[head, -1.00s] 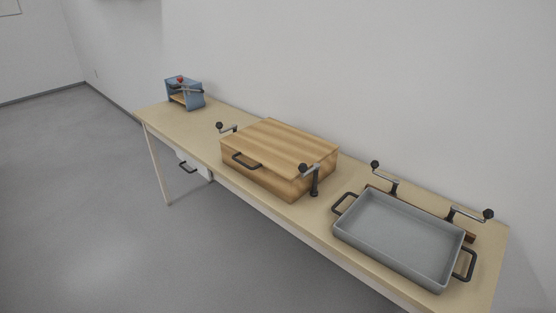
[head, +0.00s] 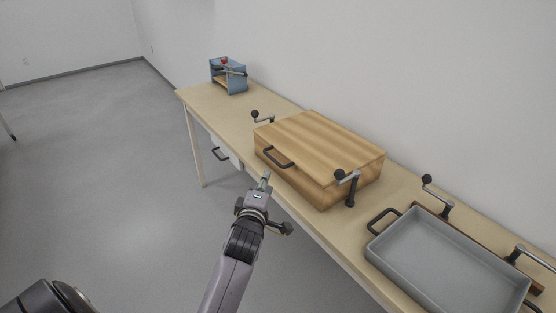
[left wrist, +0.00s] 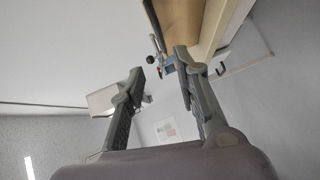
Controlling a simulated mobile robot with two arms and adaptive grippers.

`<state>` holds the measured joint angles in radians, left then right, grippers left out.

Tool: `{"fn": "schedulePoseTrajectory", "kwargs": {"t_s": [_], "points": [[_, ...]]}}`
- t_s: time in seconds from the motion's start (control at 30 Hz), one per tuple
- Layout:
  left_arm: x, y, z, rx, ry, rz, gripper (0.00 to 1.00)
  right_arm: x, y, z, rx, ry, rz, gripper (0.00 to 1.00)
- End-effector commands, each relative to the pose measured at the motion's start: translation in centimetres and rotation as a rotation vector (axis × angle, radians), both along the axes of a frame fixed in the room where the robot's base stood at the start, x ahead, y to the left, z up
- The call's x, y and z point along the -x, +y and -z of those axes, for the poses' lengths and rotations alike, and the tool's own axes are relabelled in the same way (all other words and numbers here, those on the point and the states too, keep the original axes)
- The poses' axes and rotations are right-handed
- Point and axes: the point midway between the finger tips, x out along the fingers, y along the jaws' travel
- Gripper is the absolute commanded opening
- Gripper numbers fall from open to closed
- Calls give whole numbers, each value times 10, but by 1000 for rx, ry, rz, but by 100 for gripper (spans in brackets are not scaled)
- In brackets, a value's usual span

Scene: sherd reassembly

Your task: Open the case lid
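The wooden case (head: 318,158) sits shut on the long table, its lid (head: 325,138) flat on top. A dark handle (head: 279,158) is on the front edge of the lid. My left gripper (head: 265,180) is in front of the table, below and left of the handle, and apart from the case. In the left wrist view the left gripper's fingers (left wrist: 160,82) are spread with nothing between them. Part of the table and a wooden surface show at the top of that view. My right gripper is not in view.
Crank clamps stand at the case's left (head: 262,118) and right (head: 348,187). A grey tray (head: 445,255) with handles is at the right of the table (head: 200,97). A blue holder (head: 229,76) stands at the far left end. The floor in front is clear.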

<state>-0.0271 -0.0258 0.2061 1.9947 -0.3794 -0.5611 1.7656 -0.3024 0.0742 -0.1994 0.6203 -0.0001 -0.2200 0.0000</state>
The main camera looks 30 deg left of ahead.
Motion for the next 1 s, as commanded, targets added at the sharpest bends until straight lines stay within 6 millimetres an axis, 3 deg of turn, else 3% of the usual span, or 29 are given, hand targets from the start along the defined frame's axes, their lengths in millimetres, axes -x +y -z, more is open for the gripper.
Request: {"fn": "schedulePoseTrajectory", "kwargs": {"t_s": [0.1,0.5,0.7,1.0], "points": [[-26,11,2,-3,-1,1,30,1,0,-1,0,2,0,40],[-98,41,14,-3,1,1,30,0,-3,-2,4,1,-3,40],[-119,50,18,-2,0,2,30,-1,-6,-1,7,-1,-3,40],[-127,54,20,0,1,2,30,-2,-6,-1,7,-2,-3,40]]}}
